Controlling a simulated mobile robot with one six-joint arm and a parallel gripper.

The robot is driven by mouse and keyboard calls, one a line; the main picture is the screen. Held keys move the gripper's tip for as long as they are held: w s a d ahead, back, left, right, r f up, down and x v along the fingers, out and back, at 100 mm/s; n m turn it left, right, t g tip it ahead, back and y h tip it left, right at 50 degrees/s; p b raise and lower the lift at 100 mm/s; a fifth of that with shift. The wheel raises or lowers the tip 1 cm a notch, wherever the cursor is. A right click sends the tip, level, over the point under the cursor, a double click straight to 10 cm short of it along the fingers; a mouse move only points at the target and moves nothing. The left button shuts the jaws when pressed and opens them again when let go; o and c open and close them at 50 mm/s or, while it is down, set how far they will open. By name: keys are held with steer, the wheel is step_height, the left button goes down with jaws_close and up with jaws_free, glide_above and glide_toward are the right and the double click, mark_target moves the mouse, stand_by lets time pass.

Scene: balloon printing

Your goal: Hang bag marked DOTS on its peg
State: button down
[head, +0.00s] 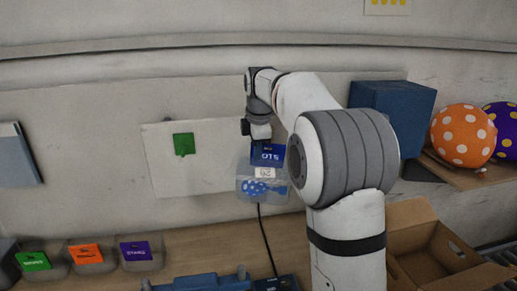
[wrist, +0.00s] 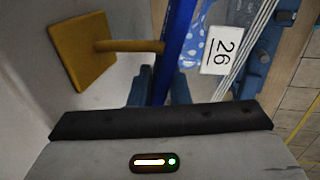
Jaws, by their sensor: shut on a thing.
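My gripper (head: 260,140) is shut on the blue header of a clear bag (head: 250,188) and holds it upright in front of the white board (head: 165,176). The bag has blue contents with white dots and a white label reading 26; only part of its header lettering shows. In the wrist view, the blue header (wrist: 180,30) stands edge-on between my fingers (wrist: 160,88). A yellow peg (wrist: 130,46) with a square plate is left of the header. Its rod end is at or very close to the header; I cannot tell whether it passes through. The head view does not show this peg.
A green peg plate (head: 183,144) is on the board's left. Bags with green (head: 33,261), orange (head: 86,254) and purple (head: 136,250) headers lie on the table. A dark blue box (head: 395,105), dotted balloons (head: 462,135) and an open carton (head: 425,250) are at the right.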

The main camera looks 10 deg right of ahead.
steer(key=shift+w, duration=0.25)
steer(key=c, duration=1.7)
jaws_free()
steer(key=shift+w+d+f, duration=0.1)
steer(key=shift+w, duration=0.05)
steer(key=shift+o, duration=1.3)
steer(key=shift+w+d+f, duration=0.1)
steer(key=shift+w+f, duration=0.25)
steer(key=shift+w, duration=0.25)
steer(key=shift+o, duration=0.8)
steer(key=shift+s+r, duration=0.15)
steer(key=shift+s, duration=0.2)
steer(key=shift+w, duration=0.1)
steer(key=shift+r, duration=3.7)
